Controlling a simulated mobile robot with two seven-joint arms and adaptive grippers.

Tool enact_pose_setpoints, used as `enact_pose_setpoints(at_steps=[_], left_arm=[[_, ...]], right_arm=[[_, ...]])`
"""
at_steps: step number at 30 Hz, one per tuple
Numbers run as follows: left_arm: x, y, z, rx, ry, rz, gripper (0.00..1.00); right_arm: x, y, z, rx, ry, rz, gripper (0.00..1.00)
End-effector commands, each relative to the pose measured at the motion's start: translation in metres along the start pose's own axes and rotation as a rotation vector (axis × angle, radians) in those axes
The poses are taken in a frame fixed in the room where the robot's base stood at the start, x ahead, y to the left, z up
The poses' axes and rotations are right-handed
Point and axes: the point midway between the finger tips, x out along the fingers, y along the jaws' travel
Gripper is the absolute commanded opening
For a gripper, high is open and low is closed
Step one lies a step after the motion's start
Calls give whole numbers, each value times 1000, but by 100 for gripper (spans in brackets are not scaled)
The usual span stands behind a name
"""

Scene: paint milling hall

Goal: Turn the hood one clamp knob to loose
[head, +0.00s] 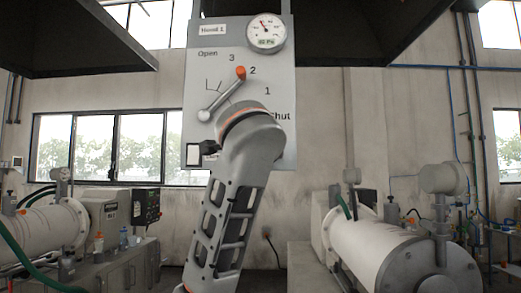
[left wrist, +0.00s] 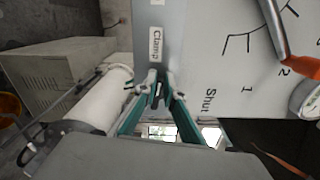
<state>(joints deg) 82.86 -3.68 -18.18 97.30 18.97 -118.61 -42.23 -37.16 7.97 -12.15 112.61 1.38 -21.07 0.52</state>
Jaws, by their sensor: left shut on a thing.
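The hood one panel (head: 285,150) is a grey plate with a "Hood 1" label, marks from Open through 3, 2, 1 to Shut, and a lever (head: 222,94) with an orange tip near 2. My left arm stands in front of its lower part and hides the clamp knob and my gripper in the head view. In the left wrist view, the green fingers of my left gripper (left wrist: 160,80) meet at the panel beside the "Clamp" label (left wrist: 156,44). They are shut on the small dark clamp knob (left wrist: 156,94), mostly hidden between them. Its setting cannot be read. My right gripper is not in view.
A round gauge (head: 266,32) sits at the panel's top right. White cylindrical mills stand at left (head: 45,232) and right (head: 385,243), well behind the panel.

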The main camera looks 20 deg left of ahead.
Motion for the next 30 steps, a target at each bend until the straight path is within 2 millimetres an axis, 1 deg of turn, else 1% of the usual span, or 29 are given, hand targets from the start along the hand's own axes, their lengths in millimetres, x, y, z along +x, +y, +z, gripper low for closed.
enact_pose_setpoints(at_steps=[3,10,27,28,29,30], left_arm=[[1,2,-2,-66,4,2,0],[0,4,-1,-144,2,0,0],[0,4,-1,-172,2,-1,0],[0,4,-1,-172,2,-1,17],[0,4,-1,-171,2,-1,24],[0,4,-1,-171,2,-1,26]], right_arm=[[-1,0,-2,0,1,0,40],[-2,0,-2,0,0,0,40],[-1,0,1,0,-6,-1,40],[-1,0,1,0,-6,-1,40],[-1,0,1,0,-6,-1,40],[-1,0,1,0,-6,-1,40]])
